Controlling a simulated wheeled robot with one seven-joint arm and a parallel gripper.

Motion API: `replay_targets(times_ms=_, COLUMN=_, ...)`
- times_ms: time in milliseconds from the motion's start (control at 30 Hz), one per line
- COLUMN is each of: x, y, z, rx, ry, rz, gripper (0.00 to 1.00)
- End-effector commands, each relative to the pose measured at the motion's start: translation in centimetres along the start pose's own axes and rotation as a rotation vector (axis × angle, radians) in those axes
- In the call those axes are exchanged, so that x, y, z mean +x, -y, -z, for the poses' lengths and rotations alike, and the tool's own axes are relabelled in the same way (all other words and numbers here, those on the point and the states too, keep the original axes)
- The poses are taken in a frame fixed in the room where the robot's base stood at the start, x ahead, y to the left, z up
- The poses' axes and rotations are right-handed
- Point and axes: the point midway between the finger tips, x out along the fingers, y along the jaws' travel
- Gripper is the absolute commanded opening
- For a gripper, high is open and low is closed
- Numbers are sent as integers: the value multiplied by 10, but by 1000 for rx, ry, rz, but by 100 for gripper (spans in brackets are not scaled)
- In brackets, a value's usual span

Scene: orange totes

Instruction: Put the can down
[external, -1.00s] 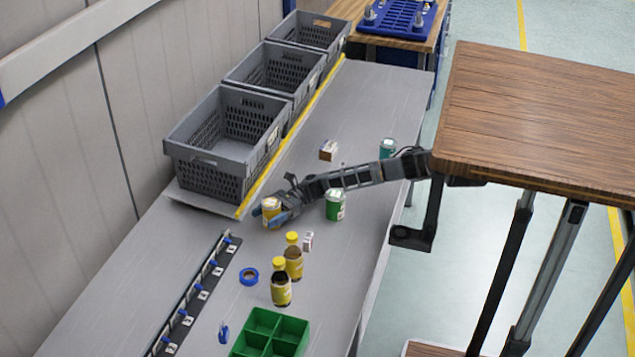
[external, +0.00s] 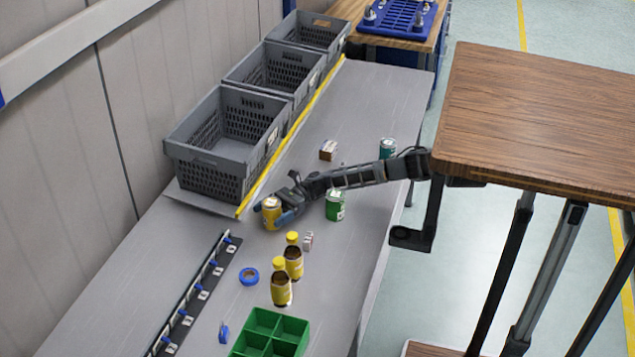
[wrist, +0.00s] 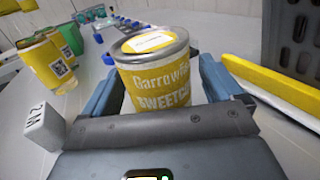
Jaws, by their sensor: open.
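A yellow can (external: 271,212) with a silver lid stands upright on the grey table, near the yellow strip. In the wrist view the can (wrist: 155,75) stands between the two blue fingers of my gripper (wrist: 165,88). The fingers are spread to either side of it, with a small gap visible. In the external view my gripper (external: 282,214) reaches the can low from the right. The can's lower front is hidden behind the gripper's palm in the wrist view.
Yellow bottles (external: 281,288) and a small white box (external: 308,240) stand nearby. A green can (external: 335,205) stands beside my arm. Grey crates (external: 215,150) line the wall behind a yellow strip (external: 262,180). A green divided tray (external: 268,335) and blue tape roll (external: 249,277) lie nearer the front.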

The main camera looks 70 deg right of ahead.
Motion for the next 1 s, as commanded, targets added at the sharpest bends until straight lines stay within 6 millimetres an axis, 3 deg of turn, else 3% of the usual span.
replay_targets(times_ms=200, x=-37, y=0, z=1, rx=0, ry=1, rz=3, gripper=93)
replay_targets(times_ms=400, x=-56, y=0, z=1, rx=0, ry=1, rz=1, gripper=93)
replay_targets(times_ms=1000, x=-60, y=0, z=0, rx=0, ry=1, rz=-1, gripper=93)
